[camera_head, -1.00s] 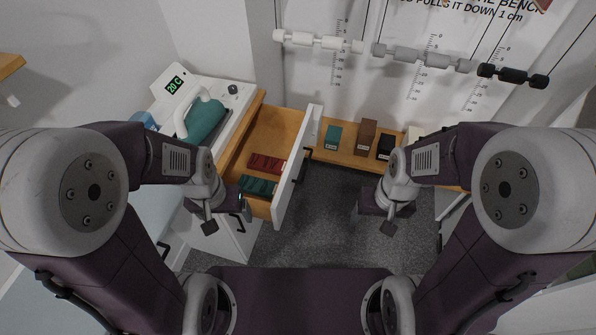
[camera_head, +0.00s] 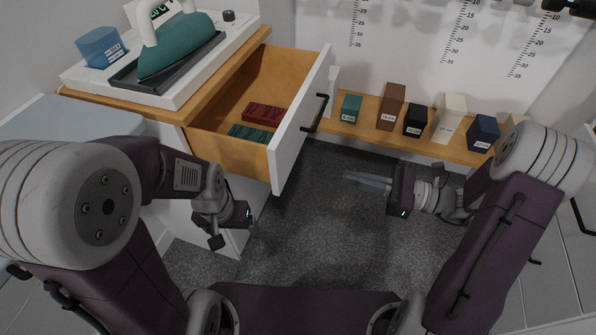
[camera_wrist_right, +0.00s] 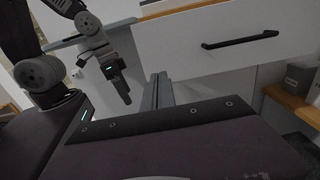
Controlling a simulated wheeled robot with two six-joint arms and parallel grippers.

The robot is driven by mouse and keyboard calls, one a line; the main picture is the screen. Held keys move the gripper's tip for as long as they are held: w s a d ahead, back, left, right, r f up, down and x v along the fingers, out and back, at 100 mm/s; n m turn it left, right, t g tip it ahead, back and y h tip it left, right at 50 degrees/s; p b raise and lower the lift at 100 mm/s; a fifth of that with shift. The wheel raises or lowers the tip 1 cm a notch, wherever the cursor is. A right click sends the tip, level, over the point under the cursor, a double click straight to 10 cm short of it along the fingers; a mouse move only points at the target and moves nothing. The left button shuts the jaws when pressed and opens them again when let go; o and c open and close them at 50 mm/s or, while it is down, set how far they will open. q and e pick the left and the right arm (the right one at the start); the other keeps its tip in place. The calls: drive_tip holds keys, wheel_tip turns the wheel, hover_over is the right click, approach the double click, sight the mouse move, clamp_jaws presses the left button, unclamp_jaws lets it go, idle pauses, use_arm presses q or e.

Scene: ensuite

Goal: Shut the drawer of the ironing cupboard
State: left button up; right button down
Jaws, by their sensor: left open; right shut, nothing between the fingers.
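The drawer (camera_head: 300,118) of the ironing cupboard (camera_head: 183,110) stands pulled out, its white front facing right with a black bar handle (camera_head: 318,113). Folded red and dark green cloths (camera_head: 264,114) lie inside. In the right wrist view the drawer front (camera_wrist_right: 185,42) and its handle (camera_wrist_right: 240,40) show ahead. My right gripper (camera_head: 350,179) is shut and empty, right of the drawer front and lower, pointing left, apart from it. Its fingers also show in the right wrist view (camera_wrist_right: 157,88). My left gripper (camera_head: 217,242) is open, hanging in front of the cupboard, below the drawer.
A teal iron (camera_head: 180,45) on its base and a blue measuring cup (camera_head: 101,47) stand on the cupboard top. Several labelled blocks stand on a low wooden shelf (camera_head: 365,131) at the back. The grey floor (camera_head: 340,240) between is clear.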

sight(285, 162)
drive_tip(key=b+x, duration=0.4)
drive_tip(key=x, duration=0.9)
drive_tip(key=shift+w+a, duration=0.1)
drive_tip(key=shift+a, duration=0.25)
use_arm(q)
wheel_tip(285, 162, down, 4)
use_arm(e)
drive_tip(key=shift+a, duration=0.1)
